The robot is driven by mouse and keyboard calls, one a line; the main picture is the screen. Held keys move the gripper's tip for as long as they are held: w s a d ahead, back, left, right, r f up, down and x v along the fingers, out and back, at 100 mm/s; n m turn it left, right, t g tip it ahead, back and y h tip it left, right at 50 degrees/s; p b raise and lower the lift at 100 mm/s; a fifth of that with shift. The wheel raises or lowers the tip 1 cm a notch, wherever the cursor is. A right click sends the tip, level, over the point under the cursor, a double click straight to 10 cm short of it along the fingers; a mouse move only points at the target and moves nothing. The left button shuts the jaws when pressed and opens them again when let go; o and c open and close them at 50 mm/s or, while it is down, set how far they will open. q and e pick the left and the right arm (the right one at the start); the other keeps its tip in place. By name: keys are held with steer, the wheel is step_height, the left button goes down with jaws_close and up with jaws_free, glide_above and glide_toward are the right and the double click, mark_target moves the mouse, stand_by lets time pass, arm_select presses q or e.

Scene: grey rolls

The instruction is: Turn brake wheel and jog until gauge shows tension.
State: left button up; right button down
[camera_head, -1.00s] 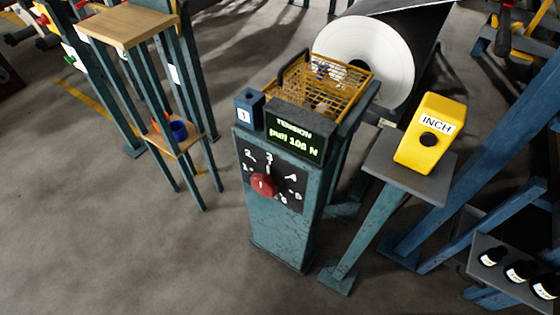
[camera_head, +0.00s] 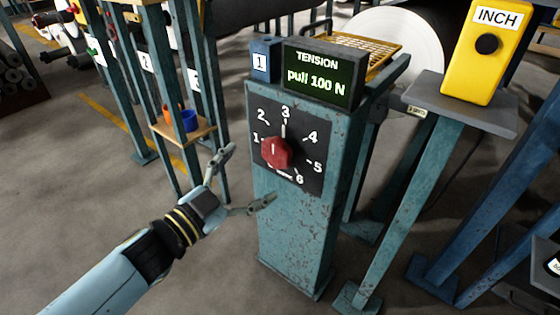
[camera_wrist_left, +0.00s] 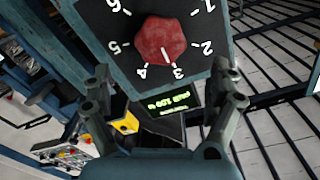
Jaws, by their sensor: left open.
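The red brake wheel (camera_head: 276,153) sits on a black dial numbered 1 to 6, on the front of a worn teal post. Its white mark points roughly towards 3. It also shows in the left wrist view (camera_wrist_left: 162,41), upside down. Above it, the gauge (camera_head: 318,76) reads "TENSION pull 100 N" in green. My left gripper (camera_head: 249,176) is open and empty, just left of and below the wheel, apart from it. The yellow INCH box (camera_head: 487,50) with a black button stands on a stand to the right. My right gripper is not in view.
A shelf with a blue cup (camera_head: 189,120) is at left. The floor in front of the post is clear.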

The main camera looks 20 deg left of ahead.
mark_target(274, 155)
arm_select(q)
steer(key=b+x, duration=0.1)
steer(key=x, duration=0.6)
steer(key=shift+x, duration=0.9)
steer(key=shift+w+d, duration=0.1)
steer(key=shift+w, duration=0.15)
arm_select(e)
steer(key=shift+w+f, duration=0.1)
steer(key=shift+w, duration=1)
arm_select(q)
steer(key=c, duration=1.2)
